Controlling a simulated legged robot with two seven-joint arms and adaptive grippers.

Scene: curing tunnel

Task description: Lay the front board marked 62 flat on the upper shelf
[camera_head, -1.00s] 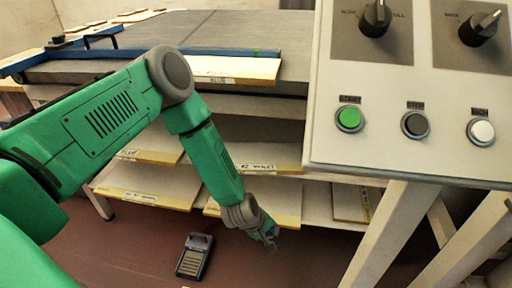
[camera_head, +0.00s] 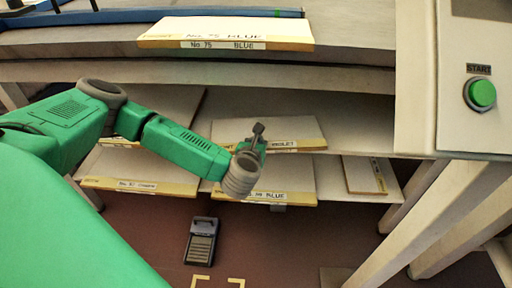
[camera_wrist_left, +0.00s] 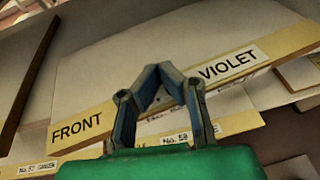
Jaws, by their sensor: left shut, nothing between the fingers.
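The board with the VIOLET label (camera_head: 228,130) lies on the upper shelf under the bench, its yellow front edge facing me. In the left wrist view the same board (camera_wrist_left: 130,70) reads FRONT and VIOLET; its number is hidden behind my fingers. My left gripper (camera_head: 258,131) is in front of that board's edge, fingertips pointing up. In the left wrist view the fingers (camera_wrist_left: 170,72) meet at the tips and hold nothing. I cannot tell whether they touch the board. My right gripper is not in view.
Another board (camera_head: 180,105) is left of it on the upper shelf. Below are a No. 57 board (camera_head: 140,185) and a BLUE board (camera_head: 295,180). A No. 75 BLUE board (camera_head: 225,30) lies on top. A control box (camera_head: 445,110) and its legs bound the right side.

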